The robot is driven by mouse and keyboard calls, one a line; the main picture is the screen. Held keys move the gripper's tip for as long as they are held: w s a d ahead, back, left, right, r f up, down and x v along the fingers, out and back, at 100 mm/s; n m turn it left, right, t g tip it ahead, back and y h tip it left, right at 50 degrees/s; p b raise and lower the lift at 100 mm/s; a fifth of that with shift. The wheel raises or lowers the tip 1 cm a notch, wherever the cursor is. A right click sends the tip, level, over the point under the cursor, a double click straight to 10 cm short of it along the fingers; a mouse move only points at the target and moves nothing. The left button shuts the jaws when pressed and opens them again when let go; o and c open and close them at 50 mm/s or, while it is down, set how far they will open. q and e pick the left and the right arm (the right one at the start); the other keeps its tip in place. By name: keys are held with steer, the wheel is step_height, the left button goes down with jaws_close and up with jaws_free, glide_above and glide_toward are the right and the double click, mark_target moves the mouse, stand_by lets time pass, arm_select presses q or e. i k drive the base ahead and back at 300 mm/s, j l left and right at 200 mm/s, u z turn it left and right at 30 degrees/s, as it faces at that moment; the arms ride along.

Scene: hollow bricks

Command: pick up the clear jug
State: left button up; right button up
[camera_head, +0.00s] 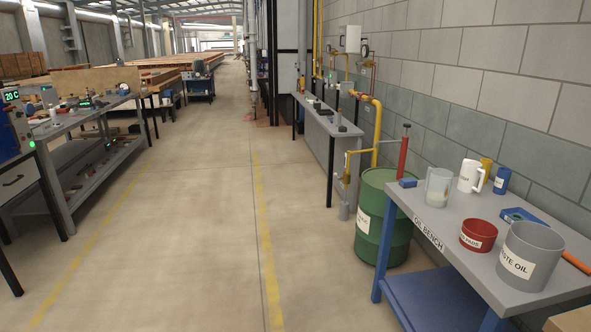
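The clear jug (438,187) stands upright near the left end of the grey-topped oil bench (455,222) on the right. It looks translucent, with a handle on its left side. A white jug (471,175) stands just behind it to the right, apart or nearly touching; I cannot tell exactly. No gripper shows in this view, so nothing of mine is near the jug here.
The bench also holds a red tub (478,236), a grey waste oil bucket (530,256), a blue can (502,181) and a yellow container (486,168). A green drum (382,218) stands beside the bench's left end. The middle aisle floor (190,220) is clear.

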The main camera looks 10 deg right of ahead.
mark_target(438, 182)
steer(key=i+z, duration=0.1)
steer(key=i, duration=0.45)
steer(key=i+j+z, duration=0.1)
steer(key=i, duration=0.45)
steer(key=i+j+z, duration=0.1)
steer(key=i, duration=0.5)
